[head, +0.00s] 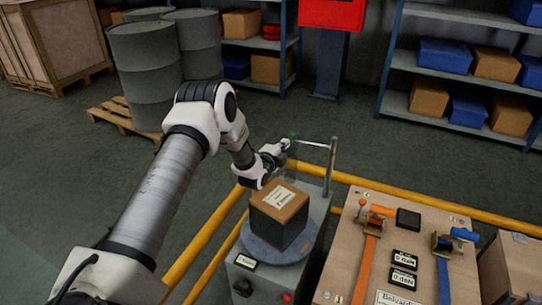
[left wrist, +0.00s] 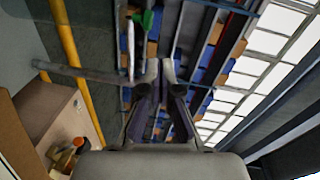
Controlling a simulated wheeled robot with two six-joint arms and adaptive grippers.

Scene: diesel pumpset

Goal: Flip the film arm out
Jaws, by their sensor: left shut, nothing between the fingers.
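The film arm (head: 313,144) is a thin light rod at the top of a grey post (head: 331,165). A translucent green film roll (head: 292,148) hangs at its left end. In the left wrist view the rod (left wrist: 131,48) and green part (left wrist: 147,20) show left of the fingers. My left gripper (head: 284,147) is at the roll end of the arm, shut and empty. Its closed fingertips (left wrist: 160,68) also show in the left wrist view. I cannot tell whether they touch the arm or roll. My right gripper is not in view.
A carton (head: 279,213) sits on the round turntable (head: 262,248) below the arm. Yellow rails (head: 205,243) run around the machine. A wooden bench (head: 345,215) with orange and blue strap tools stands at right. Drums (head: 145,60) and shelves stand behind; floor between is clear.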

